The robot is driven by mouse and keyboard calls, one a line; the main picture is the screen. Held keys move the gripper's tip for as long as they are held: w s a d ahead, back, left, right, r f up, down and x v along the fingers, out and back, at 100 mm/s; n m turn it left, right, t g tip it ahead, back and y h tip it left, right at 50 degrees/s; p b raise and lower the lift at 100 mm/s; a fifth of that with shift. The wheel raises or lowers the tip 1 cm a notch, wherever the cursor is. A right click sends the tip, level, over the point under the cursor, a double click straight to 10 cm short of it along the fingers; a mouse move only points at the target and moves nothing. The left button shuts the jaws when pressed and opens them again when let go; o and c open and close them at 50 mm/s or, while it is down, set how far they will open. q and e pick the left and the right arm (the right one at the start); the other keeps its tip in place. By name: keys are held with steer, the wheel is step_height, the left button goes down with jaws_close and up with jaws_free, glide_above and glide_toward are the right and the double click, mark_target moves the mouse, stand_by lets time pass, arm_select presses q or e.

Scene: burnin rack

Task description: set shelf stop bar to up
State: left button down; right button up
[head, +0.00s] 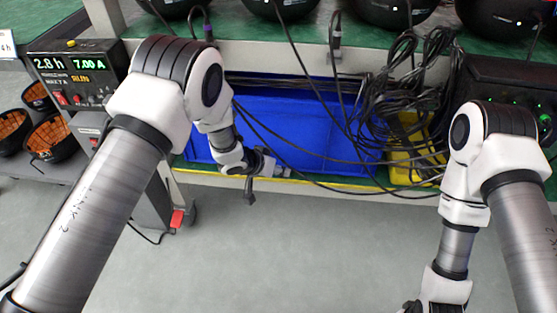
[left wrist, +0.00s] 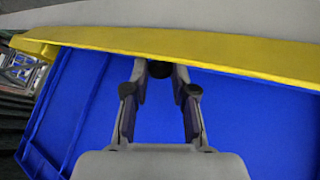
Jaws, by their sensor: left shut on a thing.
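The shelf stop bar is the long yellow strip (head: 335,188) along the front edge of the lower shelf. It crosses the top of the left wrist view (left wrist: 235,60). My left gripper (head: 272,172) is at this edge, in front of a blue bin. In the left wrist view its fingers (left wrist: 160,78) close from both sides on a round black knob (left wrist: 160,69) at the bar's edge; the contact is partly hidden. The bar looks low along the shelf front, though its exact tilt is unclear. My right gripper (head: 437,304) is cut off by the bottom of the head view.
The blue bin (head: 325,120) and a yellow bin (head: 405,135) stand on the lower shelf. Black cables (head: 400,95) hang in front of them. A power supply unit (head: 80,75) with a lit display is at left. The grey floor in front is clear.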

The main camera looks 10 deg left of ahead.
arm_select(q)
steer(key=shift+f, duration=0.1)
steer(key=c, duration=0.9)
jaws_free()
steer(key=shift+a, duration=0.1)
steer(key=shift+c, duration=0.2)
steer(key=v, duration=1.2)
